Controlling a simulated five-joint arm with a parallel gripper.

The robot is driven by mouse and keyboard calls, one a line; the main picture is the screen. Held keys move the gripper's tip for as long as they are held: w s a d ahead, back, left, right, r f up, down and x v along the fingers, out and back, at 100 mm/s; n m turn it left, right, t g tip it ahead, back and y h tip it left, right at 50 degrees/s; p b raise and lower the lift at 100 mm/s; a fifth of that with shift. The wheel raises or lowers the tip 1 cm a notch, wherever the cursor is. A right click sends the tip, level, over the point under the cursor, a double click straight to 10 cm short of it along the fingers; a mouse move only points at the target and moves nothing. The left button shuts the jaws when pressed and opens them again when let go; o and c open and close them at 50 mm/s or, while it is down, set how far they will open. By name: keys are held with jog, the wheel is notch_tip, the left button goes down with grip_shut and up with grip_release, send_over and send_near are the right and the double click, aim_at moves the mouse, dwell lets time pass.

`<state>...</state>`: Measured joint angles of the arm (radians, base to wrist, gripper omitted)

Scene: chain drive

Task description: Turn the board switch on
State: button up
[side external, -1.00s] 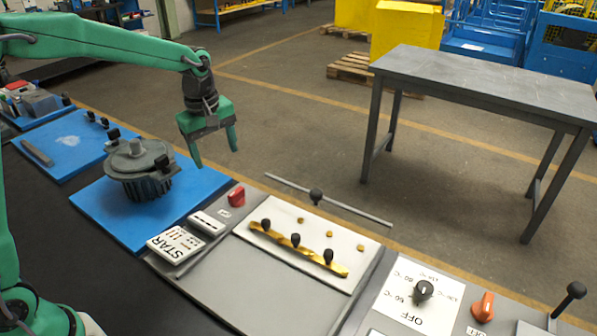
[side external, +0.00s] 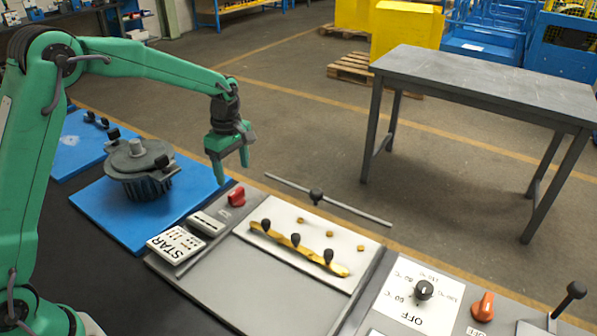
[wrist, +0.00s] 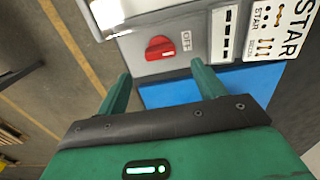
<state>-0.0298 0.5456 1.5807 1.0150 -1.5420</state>
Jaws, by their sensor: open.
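The board switch is a red rotary knob (side external: 237,196) on the grey board, beside the blue mat, in the side view. In the wrist view the red knob (wrist: 160,48) sits ahead of my fingers, with an OFF label next to it. My green gripper (side external: 231,172) hangs above and close to the knob, fingers pointing down. In the wrist view my gripper (wrist: 160,80) is open and empty, its fingertips apart on either side of the knob's line. I see no contact between fingers and knob.
A dark motor-like part (side external: 140,170) stands on the blue mat (side external: 100,215) to the left. An orange knob (side external: 483,307) is at right.

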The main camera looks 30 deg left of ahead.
aim_at(236, 191)
jog(key=shift+f, duration=3.25)
jog(key=c, duration=1)
